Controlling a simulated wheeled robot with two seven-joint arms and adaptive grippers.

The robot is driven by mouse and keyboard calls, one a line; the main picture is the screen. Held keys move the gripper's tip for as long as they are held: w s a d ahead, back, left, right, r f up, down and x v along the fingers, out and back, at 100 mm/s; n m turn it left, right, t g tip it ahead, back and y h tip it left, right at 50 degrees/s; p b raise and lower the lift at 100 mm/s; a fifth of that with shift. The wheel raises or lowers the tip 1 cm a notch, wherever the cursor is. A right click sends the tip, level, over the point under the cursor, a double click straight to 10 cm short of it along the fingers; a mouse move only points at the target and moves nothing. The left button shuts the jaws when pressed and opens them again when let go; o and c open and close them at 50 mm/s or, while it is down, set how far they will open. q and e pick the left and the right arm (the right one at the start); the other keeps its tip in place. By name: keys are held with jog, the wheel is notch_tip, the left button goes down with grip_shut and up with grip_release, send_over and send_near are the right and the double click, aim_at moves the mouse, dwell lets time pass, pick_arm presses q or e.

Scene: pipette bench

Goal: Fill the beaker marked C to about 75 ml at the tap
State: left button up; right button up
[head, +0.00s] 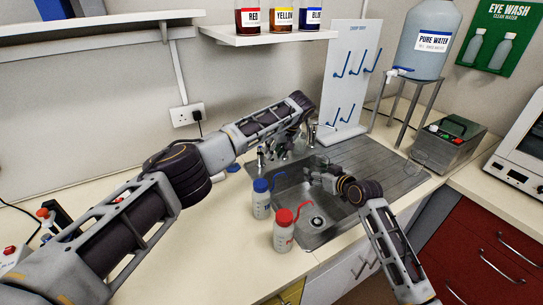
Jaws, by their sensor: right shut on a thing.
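My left gripper (284,146) is at the back edge of the sink (338,211), close to the tap (312,134). The arm and fingers cover much of that spot, so I cannot tell whether it is open or touching the tap. My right gripper (312,173) is low over the sink, below and right of the left one. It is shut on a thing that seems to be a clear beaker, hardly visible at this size. I cannot make out a letter, scale or water level on it.
A blue-capped bottle (261,202) and a red-capped bottle (284,234) stand at the sink's left edge. A clear round vessel (418,160) stands on the ribbed drainer. A white peg rack (346,85) and a pure-water tank (428,40) on a stand are behind.

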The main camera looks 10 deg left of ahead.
pick_arm(q)
jog(key=shift+x, duration=1.65)
grip_shut()
